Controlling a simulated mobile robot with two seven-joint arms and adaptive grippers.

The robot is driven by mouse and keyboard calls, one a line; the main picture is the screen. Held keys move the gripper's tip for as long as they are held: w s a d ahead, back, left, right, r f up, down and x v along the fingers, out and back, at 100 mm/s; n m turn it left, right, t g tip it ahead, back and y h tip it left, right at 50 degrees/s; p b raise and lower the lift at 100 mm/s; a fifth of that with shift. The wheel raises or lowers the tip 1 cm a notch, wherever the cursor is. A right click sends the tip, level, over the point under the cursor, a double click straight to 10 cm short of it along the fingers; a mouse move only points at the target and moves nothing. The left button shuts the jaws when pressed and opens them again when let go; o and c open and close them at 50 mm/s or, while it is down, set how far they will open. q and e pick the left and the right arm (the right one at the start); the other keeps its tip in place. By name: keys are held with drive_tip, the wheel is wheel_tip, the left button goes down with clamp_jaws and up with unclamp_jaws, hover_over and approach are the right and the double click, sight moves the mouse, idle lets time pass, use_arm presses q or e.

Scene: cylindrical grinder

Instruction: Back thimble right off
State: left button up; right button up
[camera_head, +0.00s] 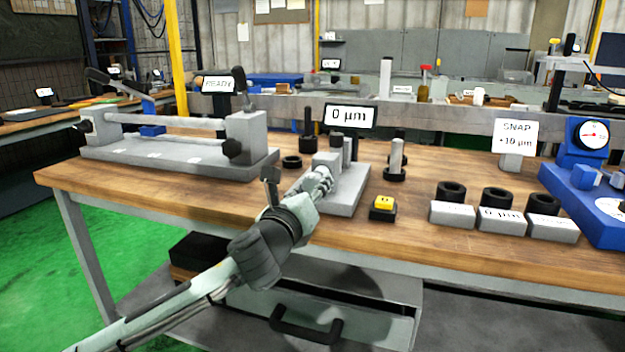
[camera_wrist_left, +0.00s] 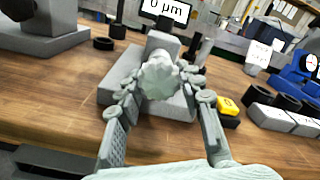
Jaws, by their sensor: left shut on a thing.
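The thimble (camera_wrist_left: 158,78) is a pale, ridged round knob on the front of a grey gauge block (camera_head: 352,190) on the wooden bench. My left gripper (camera_head: 318,182) reaches in from the front left and is shut on the thimble. In the left wrist view its two fingers (camera_wrist_left: 160,88) lie on either side of the knob. In the head view the fingers hide most of the thimble. A dark display (camera_head: 349,116) behind the block reads 0 µm. My right gripper is in neither view.
A yellow button on a black base (camera_head: 383,212) stands close to the right of the block. Grey labelled blocks with black rings (camera_head: 502,221) and a blue dial gauge (camera_head: 605,205) stand farther right. A grey bench fixture (camera_head: 180,158) stands left. The bench's front strip is clear.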

use_arm(q)
drive_tip(key=n+p, duration=0.2)
drive_tip(key=n, duration=0.3)
drive_tip(key=shift+d+n, duration=0.1)
drive_tip(key=shift+n, duration=0.3)
drive_tip(key=shift+r+n+p, duration=0.1)
drive_tip(key=shift+n+p, duration=0.45)
drive_tip(key=shift+n, duration=0.25)
drive_tip(key=n+p, duration=0.1)
drive_tip(key=n, duration=0.3)
drive_tip(key=shift+n, duration=2.6)
drive_tip(key=n, duration=0.3)
drive_tip(key=shift+r, duration=0.1)
drive_tip(key=shift+n, duration=2)
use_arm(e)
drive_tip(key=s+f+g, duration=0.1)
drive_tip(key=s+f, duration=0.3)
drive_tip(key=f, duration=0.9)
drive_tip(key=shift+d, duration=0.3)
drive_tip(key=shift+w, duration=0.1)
